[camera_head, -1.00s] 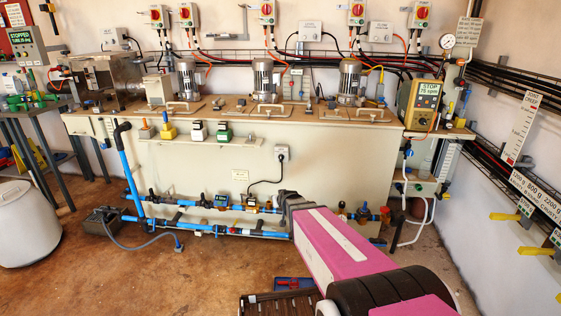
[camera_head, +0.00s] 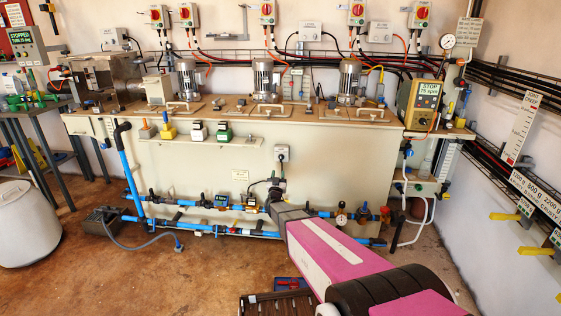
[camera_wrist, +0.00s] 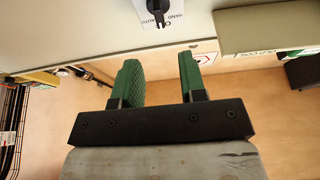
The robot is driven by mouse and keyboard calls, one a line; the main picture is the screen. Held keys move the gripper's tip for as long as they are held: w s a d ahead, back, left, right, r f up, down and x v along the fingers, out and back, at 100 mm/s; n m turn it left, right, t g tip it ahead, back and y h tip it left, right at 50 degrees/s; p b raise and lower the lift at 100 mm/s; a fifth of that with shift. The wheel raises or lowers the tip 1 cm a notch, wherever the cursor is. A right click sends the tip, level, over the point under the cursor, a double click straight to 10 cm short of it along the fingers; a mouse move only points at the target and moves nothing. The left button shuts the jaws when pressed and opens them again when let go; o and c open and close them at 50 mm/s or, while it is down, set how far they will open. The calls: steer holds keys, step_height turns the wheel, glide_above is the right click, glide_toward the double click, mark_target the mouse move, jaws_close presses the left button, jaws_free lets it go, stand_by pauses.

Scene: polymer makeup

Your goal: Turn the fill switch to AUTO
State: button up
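The fill switch is a small pale plate (camera_head: 282,149) on the front of the long beige tank in the head view. In the wrist view its plate (camera_wrist: 176,12) is cut off by the top edge. My gripper (camera_head: 277,184) is just below the switch in the head view. In the wrist view its two green fingers (camera_wrist: 159,60) stand apart with nothing between them. The knob lies beyond the fingertips, roughly in line with the gap, apparently untouched.
Blue pipes with valves (camera_head: 221,201) run along the tank's lower front, close to my gripper.

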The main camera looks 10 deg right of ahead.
mark_target(281, 158)
steer(key=x, duration=1)
steer(key=shift+w, duration=0.1)
jaws_close()
